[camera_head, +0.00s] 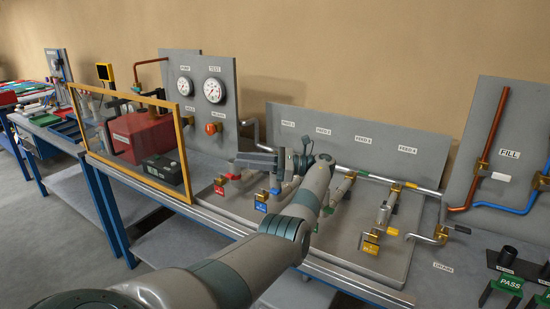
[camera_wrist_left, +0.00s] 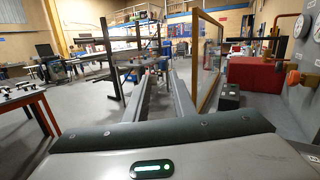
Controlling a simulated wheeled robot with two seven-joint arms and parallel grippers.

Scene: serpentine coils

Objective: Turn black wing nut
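My left gripper (camera_head: 256,159) is above the manifold board, its fingers pointing left toward the framed clear panel. In the left wrist view its two fingers (camera_wrist_left: 164,88) are apart, with bare floor showing between them, so it is open and empty. I cannot pick out a black wing nut with certainty. A small black piece (camera_head: 461,228) sits by the brass fitting at the right end of the manifold, well to the right of my left gripper, but it is too small to identify. My left arm hides part of the board. My right gripper is not in view.
A yellow-framed clear panel (camera_head: 183,151) stands left of my gripper, before a red box (camera_head: 141,137). Pipes with red, blue and yellow tags cross the grey board (camera_head: 340,228). Gauges (camera_head: 214,90) stand behind. A FILL panel (camera_head: 486,130) and green PASS stand (camera_head: 508,284) are at right.

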